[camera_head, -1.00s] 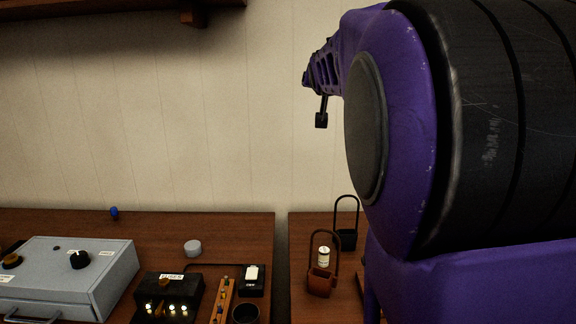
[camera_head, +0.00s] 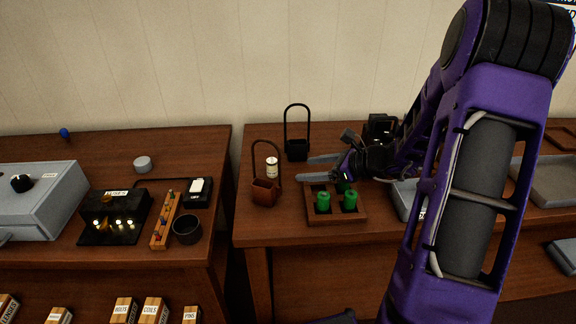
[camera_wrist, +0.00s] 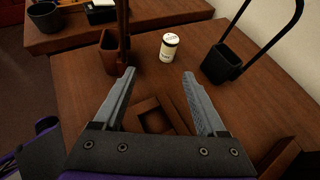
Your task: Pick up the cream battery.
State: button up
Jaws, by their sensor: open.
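The cream battery (camera_head: 272,167) stands upright on the right-hand table, between a brown basket and a black basket. It also shows in the wrist view (camera_wrist: 169,47), ahead of my fingertips and between their lines. My gripper (camera_head: 311,169) is open and empty, to the right of the battery in the head view, with its fingers pointing left toward it. In the wrist view both fingers (camera_wrist: 159,73) are spread apart and a gap separates them from the battery.
The brown basket (camera_head: 264,192) and black basket (camera_head: 297,149) have tall handles and flank the battery. A wooden tray (camera_head: 337,216) with green cylinders lies below my gripper. A gap separates this table from the left table, which holds a grey box (camera_head: 38,204) and a dark cup (camera_head: 187,230).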

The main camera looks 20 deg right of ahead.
aim_at(275, 165)
jog(key=shift+d+r+m+t, duration=0.2)
jog(key=shift+d+m+t, duration=0.1)
jog(key=shift+m, duration=0.2)
jog(key=shift+w+a, duration=0.1)
jog(key=shift+w, duration=0.1)
jog(key=x, duration=0.3)
jog(key=b+x, duration=0.1)
jog(key=x, duration=0.7)
jog(key=shift+w+a+r, duration=0.1)
jog(key=shift+w+r, duration=0.05)
jog(key=shift+r, duration=0.1)
jog(key=shift+w+r+b+x, duration=0.1)
jog(key=shift+w+r+x, duration=0.1)
jog(key=shift+x, duration=0.75)
jog(key=shift+w+r+b+x, duration=0.1)
jog(key=shift+r+x, duration=0.05)
jog(key=shift+x, duration=0.85)
jog(key=shift+w+r+b+x, duration=0.1)
jog(key=shift+r+x, duration=0.1)
jog(key=shift+x, duration=0.75)
grip_shut()
